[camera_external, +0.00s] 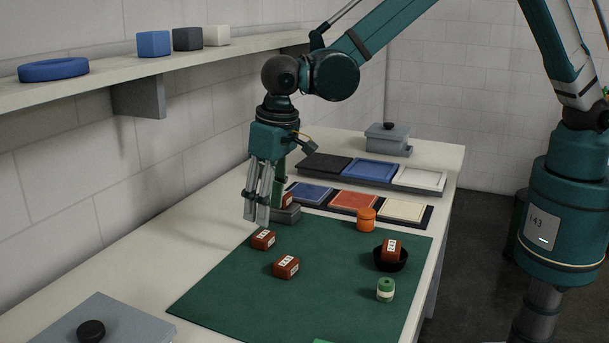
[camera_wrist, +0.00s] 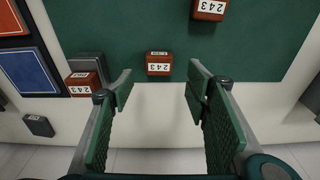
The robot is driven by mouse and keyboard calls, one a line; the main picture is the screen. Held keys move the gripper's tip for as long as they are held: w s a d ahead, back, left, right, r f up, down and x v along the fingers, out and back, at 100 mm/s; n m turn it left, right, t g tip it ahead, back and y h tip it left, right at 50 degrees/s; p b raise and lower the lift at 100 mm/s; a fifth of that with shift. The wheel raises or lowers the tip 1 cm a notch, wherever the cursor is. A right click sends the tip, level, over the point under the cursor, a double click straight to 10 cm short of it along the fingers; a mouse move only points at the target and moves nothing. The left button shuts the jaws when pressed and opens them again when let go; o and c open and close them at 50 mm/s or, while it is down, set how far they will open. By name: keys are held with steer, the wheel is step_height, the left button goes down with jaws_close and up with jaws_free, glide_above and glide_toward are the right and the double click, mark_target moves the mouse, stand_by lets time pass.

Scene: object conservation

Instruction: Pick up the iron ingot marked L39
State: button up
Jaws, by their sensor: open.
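Several red-brown ingots with white labels are in view. One ingot (camera_external: 263,241) lies at the mat's back left edge; in the wrist view this ingot (camera_wrist: 158,65) lies ahead, between the lines of my fingers. A second ingot (camera_external: 285,268) lies farther onto the mat and shows at the wrist view's top (camera_wrist: 208,10). A third (camera_external: 287,200) is on a grey block, partly hidden by my gripper. My gripper (camera_external: 256,221) is open and empty above the ingots.
The green mat (camera_external: 230,290) has free room in front. An orange pot (camera_external: 366,219), the black bowl (camera_external: 389,262) and a green-and-white jar (camera_external: 385,290) stand at its right. Coloured trays (camera_external: 355,201) lie behind. A shelf (camera_external: 110,82) runs along the left wall.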

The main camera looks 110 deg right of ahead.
mark_target(264, 234)
steer(key=shift+w+d+f, duration=0.15)
steer(key=shift+f, duration=1.1)
steer(key=shift+f, duration=0.1)
steer(key=shift+w+d+f+p, duration=0.1)
steer(key=shift+d+f, duration=0.05)
steer(key=shift+f, duration=0.65)
steer(key=shift+w+d+f+p, duration=0.1)
steer(key=shift+f, duration=0.75)
steer(key=shift+w+d+f+p, duration=0.1)
steer(key=shift+d+f, duration=0.05)
steer(key=shift+f, duration=0.65)
steer(key=shift+s, duration=0.1)
steer(key=c, duration=1.3)
steer(key=shift+o, duration=0.2)
steer(key=shift+r, duration=0.15)
step_height(264, 234, up, 10)
